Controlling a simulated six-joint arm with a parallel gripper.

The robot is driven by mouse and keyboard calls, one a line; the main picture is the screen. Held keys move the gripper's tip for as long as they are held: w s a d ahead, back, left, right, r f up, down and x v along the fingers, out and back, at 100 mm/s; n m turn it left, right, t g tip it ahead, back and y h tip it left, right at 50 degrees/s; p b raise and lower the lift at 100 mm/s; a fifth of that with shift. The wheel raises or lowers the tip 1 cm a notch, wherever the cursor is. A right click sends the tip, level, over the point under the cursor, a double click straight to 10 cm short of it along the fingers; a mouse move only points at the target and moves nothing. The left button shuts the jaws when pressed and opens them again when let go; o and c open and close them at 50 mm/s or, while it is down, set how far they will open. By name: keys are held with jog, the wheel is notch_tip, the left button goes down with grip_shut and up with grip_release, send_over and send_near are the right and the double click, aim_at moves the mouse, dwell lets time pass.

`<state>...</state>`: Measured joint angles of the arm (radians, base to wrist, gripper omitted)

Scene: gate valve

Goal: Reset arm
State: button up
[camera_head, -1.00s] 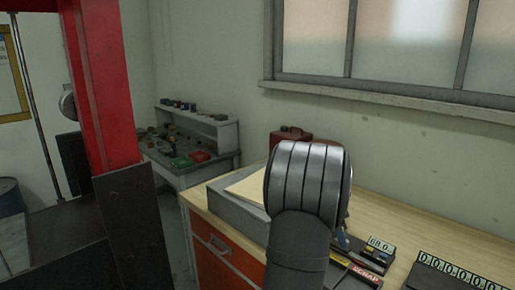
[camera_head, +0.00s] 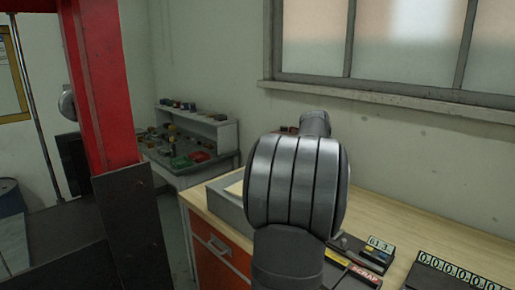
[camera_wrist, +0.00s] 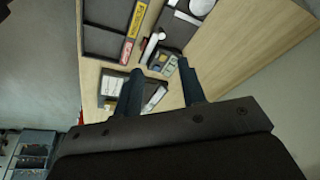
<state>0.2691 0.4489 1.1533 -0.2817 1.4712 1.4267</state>
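My gripper (camera_wrist: 160,75) shows in the wrist view as two dark fingers spread apart, with nothing held between them. It points over the wooden bench (camera_wrist: 235,55), and the fingertips appear above small devices on it. I cannot tell how high above the bench they are. In the head view my own arm's ribbed joint fills the middle, and the gripper itself does not show there.
A tray with yellow and red labels (camera_wrist: 130,35) and a small keyed device (camera_wrist: 162,62) lie on the bench. A side table (camera_head: 190,165) holds small parts; a red post (camera_head: 105,90) rises at left.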

jog(key=s+d+f+m+t+y, duration=0.2)
jog(key=d+m+y, duration=0.4)
jog(key=d, duration=0.4)
jog(key=shift+d+f+m+t+y, duration=0.25)
jog(key=shift+m+t, duration=0.35)
jog(key=shift+m, duration=0.3)
